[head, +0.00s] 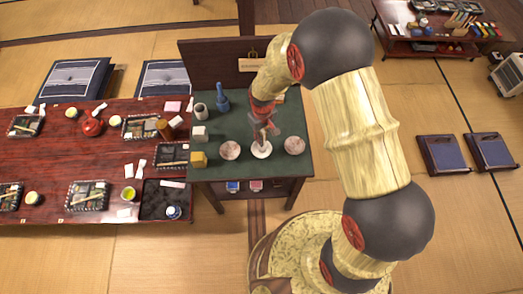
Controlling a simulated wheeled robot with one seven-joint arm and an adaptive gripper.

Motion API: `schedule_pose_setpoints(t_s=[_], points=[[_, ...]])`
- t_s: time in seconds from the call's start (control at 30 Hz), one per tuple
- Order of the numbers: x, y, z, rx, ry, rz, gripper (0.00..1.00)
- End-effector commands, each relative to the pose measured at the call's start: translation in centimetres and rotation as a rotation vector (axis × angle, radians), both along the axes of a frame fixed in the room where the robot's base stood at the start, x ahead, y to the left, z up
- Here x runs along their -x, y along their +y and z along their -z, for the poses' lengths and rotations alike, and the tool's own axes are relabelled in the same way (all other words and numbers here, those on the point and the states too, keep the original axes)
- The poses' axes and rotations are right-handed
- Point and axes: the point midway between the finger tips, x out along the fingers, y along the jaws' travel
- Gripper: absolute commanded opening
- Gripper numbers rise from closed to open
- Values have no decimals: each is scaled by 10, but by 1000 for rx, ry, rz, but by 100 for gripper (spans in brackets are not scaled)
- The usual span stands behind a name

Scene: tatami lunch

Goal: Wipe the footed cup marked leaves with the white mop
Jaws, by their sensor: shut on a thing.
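My gripper (264,130) is over the green-topped stand, pointing down and shut on a slim thing that looks like the white mop. Its pale lower end (262,144) shows just above the middle round cup (261,153); I cannot tell whether they touch. Two more round cups stand beside it: a pinkish left cup (229,150) and a pinkish right cup (294,145). The cups' markings and feet are too small to make out, so I cannot tell which one bears leaves. The gripper partly hides the mop.
A dark back panel (212,66) rises behind. A red lunch table (60,160) adjoins at left.

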Motion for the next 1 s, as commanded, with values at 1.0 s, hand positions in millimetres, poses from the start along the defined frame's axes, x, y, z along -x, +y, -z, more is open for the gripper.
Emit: schedule_pose_setpoints(t_s=[1.0], points=[[2,9,1,0,0,1127,0]])
